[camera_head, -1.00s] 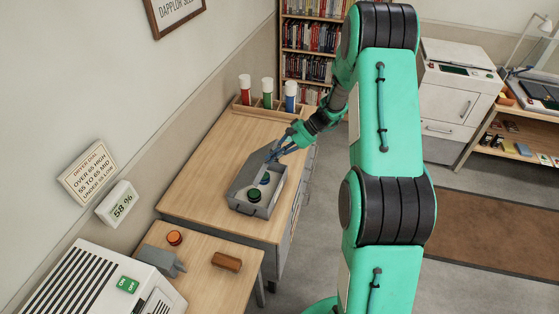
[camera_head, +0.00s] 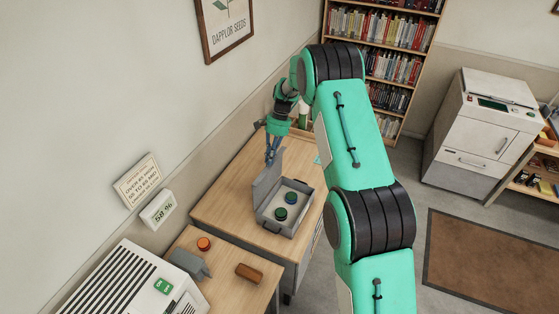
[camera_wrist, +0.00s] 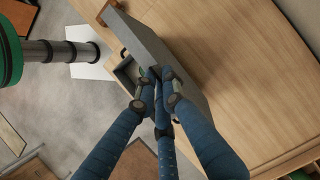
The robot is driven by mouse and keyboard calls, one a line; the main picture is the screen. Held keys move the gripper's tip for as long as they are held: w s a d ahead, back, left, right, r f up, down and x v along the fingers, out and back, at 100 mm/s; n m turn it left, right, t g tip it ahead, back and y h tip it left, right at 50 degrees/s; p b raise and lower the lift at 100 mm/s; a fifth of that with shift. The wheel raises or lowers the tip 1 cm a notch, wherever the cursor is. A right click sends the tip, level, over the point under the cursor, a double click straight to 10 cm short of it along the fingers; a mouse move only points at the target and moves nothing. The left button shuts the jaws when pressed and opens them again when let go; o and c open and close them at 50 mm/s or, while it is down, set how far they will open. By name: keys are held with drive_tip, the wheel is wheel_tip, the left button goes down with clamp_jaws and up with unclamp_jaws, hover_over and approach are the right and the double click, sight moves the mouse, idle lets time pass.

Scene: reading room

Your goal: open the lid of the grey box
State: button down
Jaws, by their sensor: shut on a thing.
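The grey box (camera_head: 287,231) stands on the wooden desk in the head view, its lid (camera_head: 267,181) raised along the left side, steep and nearly upright. A green round item (camera_head: 280,214) and a blue one (camera_head: 291,198) lie inside. My gripper (camera_head: 270,160) is at the lid's far upper edge. In the wrist view, my blue fingers (camera_wrist: 157,76) are closed at the edge of the grey lid (camera_wrist: 182,88); the fingers hide the exact contact. Part of the box interior shows beside them.
A tube rack (camera_head: 300,131) stands behind the box, partly hidden by my arm. Bare desk (camera_head: 228,206) lies left of the box.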

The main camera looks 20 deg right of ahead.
drive_tip(key=w+a, duration=0.3)
drive_tip(key=shift+w+f, duration=0.15)
drive_tip(key=shift+f, duration=0.2)
idle(0.9)
drive_tip(key=c, duration=2.3)
unclamp_jaws()
drive_tip(key=shift+o, duration=0.9)
drive_tip(key=v, duration=1.2)
